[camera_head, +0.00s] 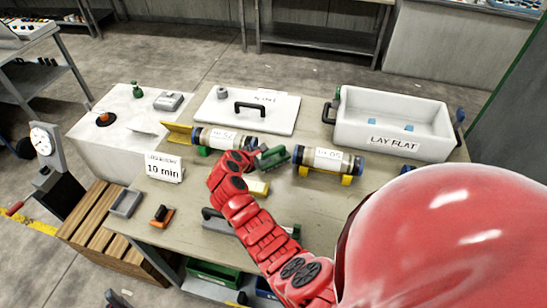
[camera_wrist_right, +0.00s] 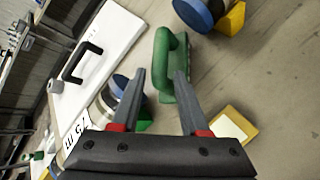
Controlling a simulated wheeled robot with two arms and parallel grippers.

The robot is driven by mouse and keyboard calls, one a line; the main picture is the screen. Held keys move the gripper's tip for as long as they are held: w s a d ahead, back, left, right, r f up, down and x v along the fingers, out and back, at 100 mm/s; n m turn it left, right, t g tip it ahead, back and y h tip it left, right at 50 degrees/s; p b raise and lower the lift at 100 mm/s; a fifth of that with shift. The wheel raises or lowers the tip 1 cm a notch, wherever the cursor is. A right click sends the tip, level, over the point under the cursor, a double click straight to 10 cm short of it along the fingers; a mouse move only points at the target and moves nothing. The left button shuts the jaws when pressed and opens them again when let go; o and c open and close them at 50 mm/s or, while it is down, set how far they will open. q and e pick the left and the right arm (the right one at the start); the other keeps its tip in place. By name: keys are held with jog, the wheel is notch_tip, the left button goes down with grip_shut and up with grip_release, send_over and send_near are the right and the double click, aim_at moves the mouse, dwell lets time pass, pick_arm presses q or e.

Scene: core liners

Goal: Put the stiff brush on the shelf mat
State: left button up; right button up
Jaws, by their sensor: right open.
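A green tool with a looped handle (camera_head: 272,158), which looks like the brush, is on the table between two core tubes. Its bristles cannot be made out. My right gripper (camera_head: 250,158) is open at it. In the right wrist view the green handle (camera_wrist_right: 165,65) lies just ahead of and partly between the spread fingertips (camera_wrist_right: 160,78); no grip shows. A small dark piece at the bottom left edge, perhaps my left gripper (camera_head: 118,299), is too cut off to read. I cannot pick out a shelf mat.
Core tubes in cradles stand left (camera_head: 225,139) and right (camera_head: 330,161) of the tool. A white board with a black handle (camera_head: 280,112) and a white tray (camera_head: 420,154) are behind. A yellow block (camera_wrist_right: 232,124) lies close by. A "10 min" sign (camera_head: 163,168) and an orange-based tool (camera_head: 161,216) are left.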

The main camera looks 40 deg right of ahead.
aim_at(268, 153)
jog(key=shift+w+d+f+p, duration=0.15)
jog(key=shift+d+f+p, duration=0.1)
jog(key=shift+d+p, duration=0.35)
jog(key=x, duration=0.2)
jog(key=shift+w+d+f+p, duration=0.15)
jog(key=shift+d+f+p, duration=0.1)
jog(key=shift+p, duration=0.15)
jog(key=shift+w+d+f, duration=0.15)
jog(key=shift+d+f, duration=0.2)
jog(key=shift+f, duration=0.05)
grip_shut()
